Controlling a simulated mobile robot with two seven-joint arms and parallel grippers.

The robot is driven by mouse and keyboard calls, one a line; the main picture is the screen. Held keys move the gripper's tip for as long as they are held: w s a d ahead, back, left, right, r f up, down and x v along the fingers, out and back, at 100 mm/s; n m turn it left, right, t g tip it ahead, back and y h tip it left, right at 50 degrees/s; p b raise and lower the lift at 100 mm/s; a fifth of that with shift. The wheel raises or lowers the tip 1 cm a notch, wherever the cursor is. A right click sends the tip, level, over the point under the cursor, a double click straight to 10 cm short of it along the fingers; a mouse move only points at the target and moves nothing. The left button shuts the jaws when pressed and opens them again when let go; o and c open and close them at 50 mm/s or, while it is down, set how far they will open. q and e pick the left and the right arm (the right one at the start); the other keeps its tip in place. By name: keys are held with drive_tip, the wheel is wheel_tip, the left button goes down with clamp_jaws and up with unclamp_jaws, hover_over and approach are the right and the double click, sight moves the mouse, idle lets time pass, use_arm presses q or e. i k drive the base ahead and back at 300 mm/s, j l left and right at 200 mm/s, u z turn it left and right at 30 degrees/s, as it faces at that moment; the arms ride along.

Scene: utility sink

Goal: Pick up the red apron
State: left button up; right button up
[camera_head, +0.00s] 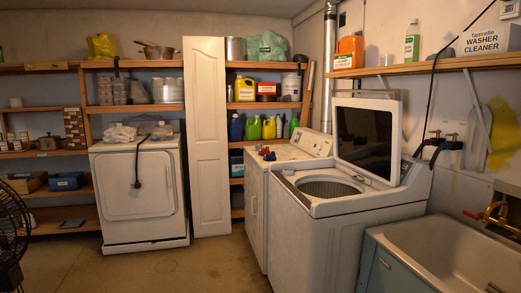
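I cannot clearly make out a red apron. A small red and blue thing (267,153) lies at the front left edge of the top of the white machine (290,151) in the middle. It is too small to tell what it is. Neither of my grippers shows in the head view.
A top-loading washer (312,225) stands with its lid (366,140) up. A utility sink (455,255) is at the lower right. A white dryer (138,190), a leaning white door panel (207,135) and a black fan (12,232) stand left. The floor (165,268) in front is clear.

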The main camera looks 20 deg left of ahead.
sight(262, 152)
drive_tip(key=i+j+u, duration=0.7)
drive_tip(key=i, duration=0.25)
drive_tip(key=i+j+u, duration=0.15)
drive_tip(key=i+u, duration=0.2)
drive_tip(key=i, duration=0.15)
drive_tip(key=i+u, duration=0.35)
drive_tip(key=i, duration=1.5)
drive_tip(key=i+z, duration=0.2)
drive_tip(key=i, duration=0.4)
drive_tip(key=i+j+z, duration=0.2)
drive_tip(key=i, duration=0.4)
drive_tip(key=i+z, duration=0.55)
drive_tip(key=z, duration=0.2)
drive_tip(key=i+j+z, duration=0.15)
drive_tip(key=z, duration=0.2)
drive_tip(key=i+j+z, duration=0.15)
drive_tip(key=i+z, duration=0.2)
drive_tip(key=i+j+z, duration=0.35)
drive_tip(key=i+l, duration=0.05)
drive_tip(key=l, duration=0.05)
